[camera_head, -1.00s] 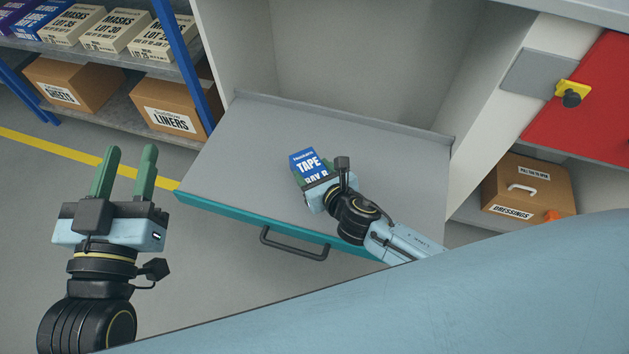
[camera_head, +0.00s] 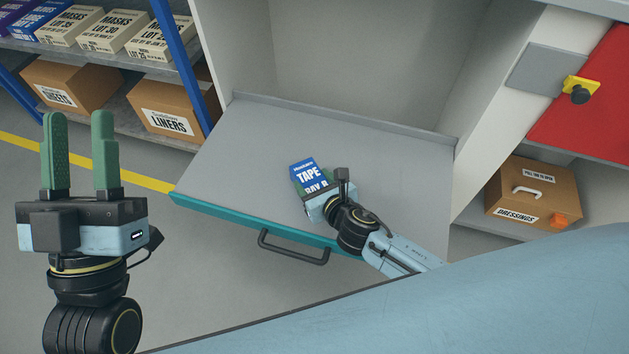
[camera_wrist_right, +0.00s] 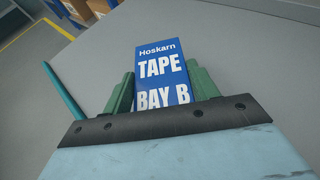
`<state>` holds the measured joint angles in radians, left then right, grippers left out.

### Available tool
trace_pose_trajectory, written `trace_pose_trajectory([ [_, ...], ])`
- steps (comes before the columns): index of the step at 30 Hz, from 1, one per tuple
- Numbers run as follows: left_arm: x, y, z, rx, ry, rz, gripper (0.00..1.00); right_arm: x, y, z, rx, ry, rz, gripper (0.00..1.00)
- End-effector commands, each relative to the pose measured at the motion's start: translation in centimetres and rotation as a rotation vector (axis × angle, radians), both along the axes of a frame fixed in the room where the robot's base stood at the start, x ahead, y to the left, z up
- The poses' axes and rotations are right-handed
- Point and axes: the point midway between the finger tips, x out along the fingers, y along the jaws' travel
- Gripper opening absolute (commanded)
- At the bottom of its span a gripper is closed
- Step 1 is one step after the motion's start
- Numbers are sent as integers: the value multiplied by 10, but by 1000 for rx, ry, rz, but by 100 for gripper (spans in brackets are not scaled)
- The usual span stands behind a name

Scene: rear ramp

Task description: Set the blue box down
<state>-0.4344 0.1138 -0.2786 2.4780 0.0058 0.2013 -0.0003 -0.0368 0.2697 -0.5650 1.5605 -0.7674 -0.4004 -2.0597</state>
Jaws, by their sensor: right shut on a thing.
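The blue box (camera_head: 308,174), with "TAPE BAY B" in white letters, is at the middle of a grey pull-out shelf (camera_head: 240,140) with a teal front edge. My right gripper (camera_head: 312,188) is shut on the box. In the right wrist view the box (camera_wrist_right: 163,72) stands between the two green fingers of my right gripper (camera_wrist_right: 162,92). I cannot tell whether its underside touches the shelf. My left gripper (camera_head: 80,155) is open and empty, with its green fingers pointing up, over the floor left of the shelf.
A dark handle (camera_head: 293,250) juts from the shelf's front. Bare shelf surface surrounds the box. A rack at left holds a "LINERS" carton (camera_head: 168,122) and several mask boxes. A "DRESSINGS" case (camera_head: 535,192) stands in a compartment at right, under a red panel (camera_head: 590,110).

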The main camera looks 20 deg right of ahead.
Motion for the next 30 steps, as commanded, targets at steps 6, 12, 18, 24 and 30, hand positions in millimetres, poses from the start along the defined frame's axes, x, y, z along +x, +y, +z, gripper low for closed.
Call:
trace_pose_trajectory([
  [6,0,0,1,-3,-10,0,38,0,0,-1,0,0,0,81],
  [12,0,0,1,-3,-10,0,38,0,0,-1,0,0,0,81],
  [18,2,-1,0,6,23,0,38,-2,0,4,0,1,0,81],
  [24,12,-3,-11,53,183,-2,38,-29,-6,16,-1,3,1,81],
  [30,25,-2,-44,120,389,11,38,-52,-10,25,-1,2,0,81],
])
